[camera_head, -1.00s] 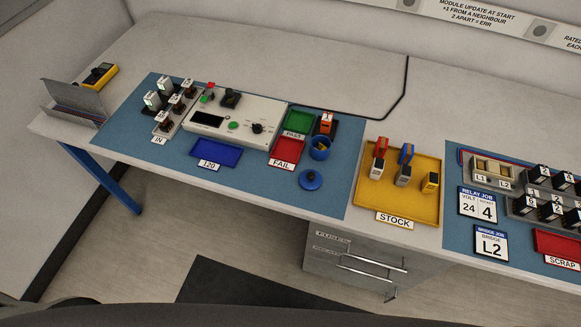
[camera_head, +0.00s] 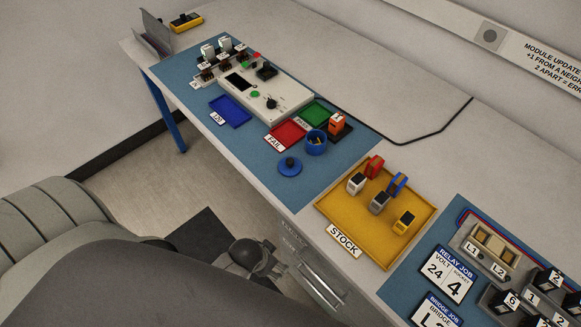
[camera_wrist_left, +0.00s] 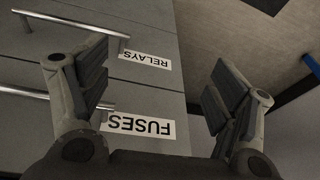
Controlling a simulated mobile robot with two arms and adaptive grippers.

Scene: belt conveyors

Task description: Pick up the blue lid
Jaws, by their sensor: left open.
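The blue lid (camera_head: 290,167) lies flat on the blue mat (camera_head: 334,182), its small knob up. It is beside the blue round cup (camera_head: 316,142), which holds small items, and apart from it. My left gripper (camera_head: 268,268) is low in front of the bench, below the lid and near the drawers. In the left wrist view the left gripper (camera_wrist_left: 158,95) has its fingers wide apart with nothing between them, facing the drawer fronts. The lid is not in the wrist view. My right gripper is in neither view.
Red (camera_head: 285,134), green (camera_head: 318,113) and dark blue (camera_head: 230,111) trays and a grey tester (camera_head: 250,92) lie behind and left of the lid. A yellow stock tray (camera_head: 345,215) stands to the right. Drawer handles (camera_head: 322,283) stick out below the bench edge.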

